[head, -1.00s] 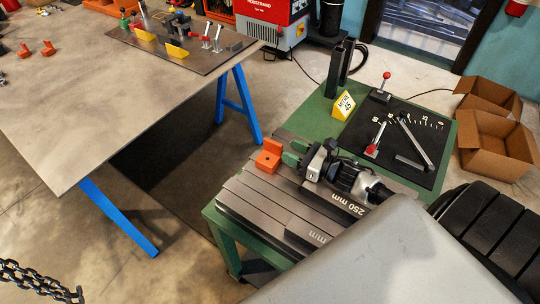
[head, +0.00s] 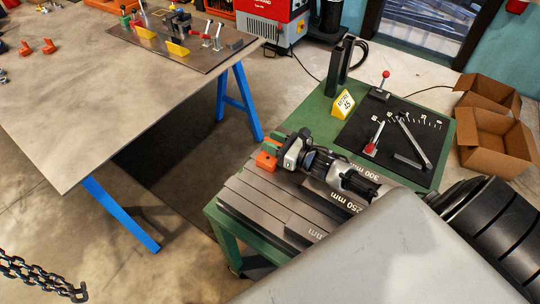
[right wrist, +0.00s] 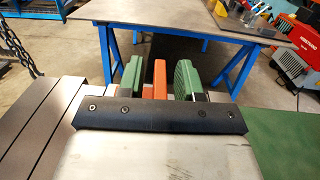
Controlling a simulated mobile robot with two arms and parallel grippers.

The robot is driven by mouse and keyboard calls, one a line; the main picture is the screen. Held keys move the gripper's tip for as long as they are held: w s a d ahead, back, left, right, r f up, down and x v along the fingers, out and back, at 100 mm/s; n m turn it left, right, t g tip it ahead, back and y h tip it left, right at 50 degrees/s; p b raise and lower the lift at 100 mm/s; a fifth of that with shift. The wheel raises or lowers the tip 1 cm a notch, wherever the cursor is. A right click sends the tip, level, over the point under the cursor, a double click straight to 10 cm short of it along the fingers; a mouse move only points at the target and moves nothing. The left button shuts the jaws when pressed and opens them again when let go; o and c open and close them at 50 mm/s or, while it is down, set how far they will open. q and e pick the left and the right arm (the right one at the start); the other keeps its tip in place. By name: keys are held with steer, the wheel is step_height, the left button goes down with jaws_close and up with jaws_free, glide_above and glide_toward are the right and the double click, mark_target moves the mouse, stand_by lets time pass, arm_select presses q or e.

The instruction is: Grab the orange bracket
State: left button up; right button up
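The orange bracket (head: 265,160) sits on the slotted grey bed of the green-framed bench. It also shows in the right wrist view (right wrist: 159,78), standing between two green fingers. My right gripper (right wrist: 160,80) is open around it, with a narrow gap visible on each side. In the head view my right gripper (head: 271,153) reaches in from the right, and its fingers partly hide the bracket. My left gripper is not in view.
Two more orange pieces (head: 48,46) lie on the large table (head: 120,110) at the left. Cardboard boxes (head: 497,140) stand at the right.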

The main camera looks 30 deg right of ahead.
jaws_close()
steer(key=shift+r, duration=0.1)
